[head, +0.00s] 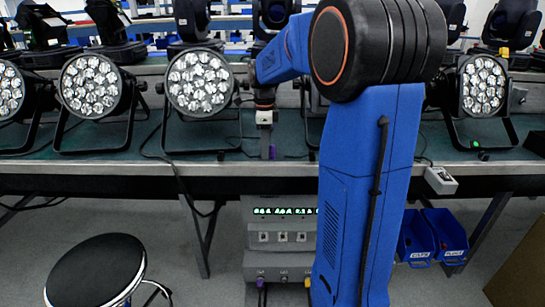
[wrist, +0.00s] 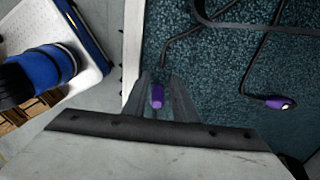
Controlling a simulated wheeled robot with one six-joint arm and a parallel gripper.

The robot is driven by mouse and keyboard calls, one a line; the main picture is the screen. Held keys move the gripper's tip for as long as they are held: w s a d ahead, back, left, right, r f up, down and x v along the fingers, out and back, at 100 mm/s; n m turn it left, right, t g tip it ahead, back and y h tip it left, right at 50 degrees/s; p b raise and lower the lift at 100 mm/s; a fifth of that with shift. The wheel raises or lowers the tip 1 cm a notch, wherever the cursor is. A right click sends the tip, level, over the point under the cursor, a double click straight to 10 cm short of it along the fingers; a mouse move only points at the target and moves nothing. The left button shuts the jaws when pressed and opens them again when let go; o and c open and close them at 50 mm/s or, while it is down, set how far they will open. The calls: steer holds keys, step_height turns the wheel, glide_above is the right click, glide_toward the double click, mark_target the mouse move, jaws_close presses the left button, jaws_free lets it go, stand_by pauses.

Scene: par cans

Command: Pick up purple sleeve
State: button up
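A small purple sleeve (wrist: 158,97) on the end of a dark cable lies over the teal bench mat, between the two fingers of my gripper (wrist: 160,92) in the wrist view. The fingers are open, with a gap on each side of the sleeve. Its near end is close to my gripper's body. In the head view my gripper (head: 266,146) points down at the front of the bench, with a bit of purple (head: 273,152) beside its tip. A second purple sleeve (wrist: 277,102) on another cable lies on the mat to the right in the wrist view.
Several par cans (head: 200,82) stand along the bench (head: 120,169), with loose cables among them. A grey rack unit (head: 280,240) with green lights stands below. A black stool (head: 97,272) is at front left, and blue bins (head: 445,232) are at lower right.

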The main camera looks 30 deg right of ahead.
steer(key=shift+f, duration=0.35)
steer(key=shift+c, duration=0.3)
jaws_close()
steer(key=shift+r, duration=0.1)
step_height(320, 180, up, 10)
